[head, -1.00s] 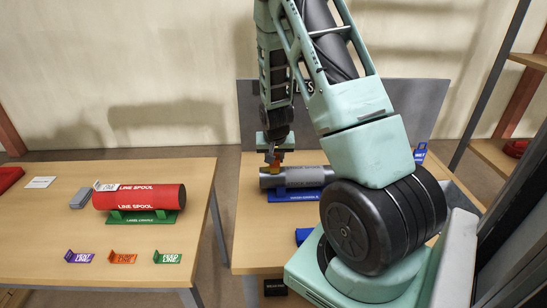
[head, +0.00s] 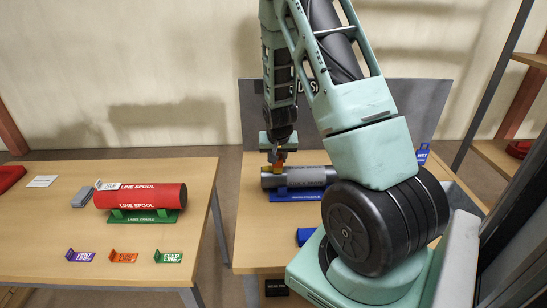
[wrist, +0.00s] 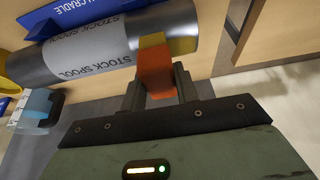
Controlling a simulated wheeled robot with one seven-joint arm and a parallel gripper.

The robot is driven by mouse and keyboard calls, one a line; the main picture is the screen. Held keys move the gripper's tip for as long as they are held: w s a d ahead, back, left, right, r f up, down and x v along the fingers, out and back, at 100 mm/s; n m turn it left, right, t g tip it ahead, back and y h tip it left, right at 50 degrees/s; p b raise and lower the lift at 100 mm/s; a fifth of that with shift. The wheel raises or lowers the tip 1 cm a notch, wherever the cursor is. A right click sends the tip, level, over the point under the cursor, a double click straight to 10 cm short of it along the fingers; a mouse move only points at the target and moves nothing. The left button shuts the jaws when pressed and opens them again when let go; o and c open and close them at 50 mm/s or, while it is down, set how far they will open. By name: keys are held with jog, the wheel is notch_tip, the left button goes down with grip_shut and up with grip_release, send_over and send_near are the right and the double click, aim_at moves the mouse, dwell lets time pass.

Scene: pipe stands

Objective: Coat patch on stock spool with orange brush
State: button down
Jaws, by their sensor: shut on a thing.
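The grey stock spool (head: 312,178) lies on its blue cradle (head: 292,196) on the right table. In the wrist view the stock spool (wrist: 52,70) shows a white label lettered STOCK SPOOL. My gripper (head: 278,154) is above the spool's left part in the head view. In the wrist view my gripper (wrist: 159,88) is shut on the orange brush (wrist: 156,72). The brush's yellow end (wrist: 152,41) is at the spool's surface beside the label; I cannot tell whether it touches. I cannot make out the patch apart from the brush and yellow areas there.
A red line spool (head: 140,197) sits on a green cradle on the left table. Purple (head: 80,256), orange (head: 123,257) and green (head: 168,257) labelled holders stand near its front. A grey panel (head: 425,105) stands behind the right table. A gap separates the tables.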

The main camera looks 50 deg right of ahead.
jog(key=shift+w+a+r, duration=0.1)
jog(key=shift+w+a, duration=0.75)
jog(key=shift+w, duration=0.2)
jog(key=shift+s+d, duration=0.9)
jog(key=shift+s, duration=0.1)
jog(key=shift+r+p, duration=0.5)
jog(key=shift+r, duration=0.5)
